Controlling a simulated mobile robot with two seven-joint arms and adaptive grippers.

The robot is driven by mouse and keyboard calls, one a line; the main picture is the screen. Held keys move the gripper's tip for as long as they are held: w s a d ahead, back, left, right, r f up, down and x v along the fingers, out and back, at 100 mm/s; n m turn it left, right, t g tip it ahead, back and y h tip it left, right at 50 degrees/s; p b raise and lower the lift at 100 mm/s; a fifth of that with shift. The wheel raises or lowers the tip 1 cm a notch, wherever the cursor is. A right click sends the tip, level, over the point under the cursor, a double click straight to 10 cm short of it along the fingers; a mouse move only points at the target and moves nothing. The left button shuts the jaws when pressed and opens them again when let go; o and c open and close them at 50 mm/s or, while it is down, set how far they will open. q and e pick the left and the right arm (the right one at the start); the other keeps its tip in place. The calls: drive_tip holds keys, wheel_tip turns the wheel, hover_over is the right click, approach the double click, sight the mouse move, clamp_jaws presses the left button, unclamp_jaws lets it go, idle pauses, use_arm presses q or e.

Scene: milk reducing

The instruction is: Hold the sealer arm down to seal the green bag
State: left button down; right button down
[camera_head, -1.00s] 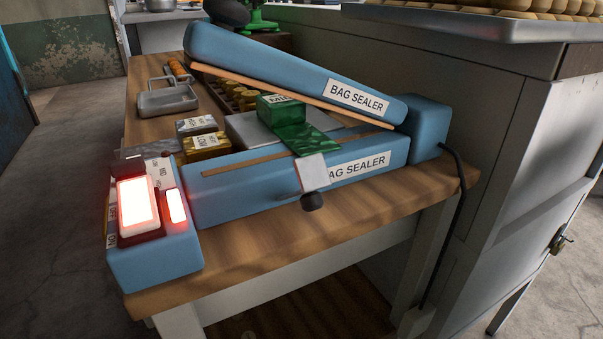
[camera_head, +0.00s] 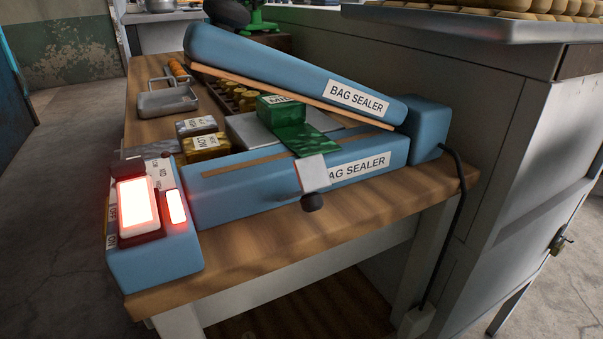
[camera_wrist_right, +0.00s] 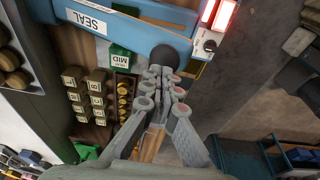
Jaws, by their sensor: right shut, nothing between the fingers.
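The blue bag sealer's upper arm (camera_head: 290,75) is raised at an angle above its base (camera_head: 250,185), hinged at the right. A black knob (camera_head: 228,12) is at its raised left end; it also shows in the right wrist view (camera_wrist_right: 164,58). The green bag (camera_head: 292,130) lies across the base's sealing strip under the raised arm, and its MID label also shows in the right wrist view (camera_wrist_right: 120,58). My right gripper (camera_wrist_right: 163,84) is shut and empty, with its fingertips close to the knob; contact cannot be told. My left gripper is not in view.
A lit red-and-white switch (camera_head: 138,205) is on the sealer's left end. A grey cabinet (camera_head: 500,130) stands at the right.

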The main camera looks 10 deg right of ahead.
sight(212, 19)
drive_tip(key=shift+f, duration=0.15)
drive_tip(key=shift+b+x, duration=0.55)
drive_tip(key=shift+x, duration=0.4)
drive_tip(key=shift+s, duration=0.2)
drive_tip(key=shift+s+a+f+b, duration=0.15)
drive_tip(key=shift+a+f, duration=0.25)
drive_tip(key=shift+f, duration=0.4)
drive_tip(key=shift+s+a+f+b, duration=0.15)
drive_tip(key=shift+a+f, duration=0.3)
drive_tip(key=shift+f, duration=0.3)
drive_tip(key=shift+f, duration=0.1)
drive_tip(key=shift+s+a+f+b, duration=0.1)
drive_tip(key=shift+a+f+b, duration=0.15)
drive_tip(key=shift+f, duration=0.55)
drive_tip(key=shift+s+a+f+b, duration=0.15)
drive_tip(key=shift+a+f, duration=0.25)
drive_tip(key=shift+f, duration=0.45)
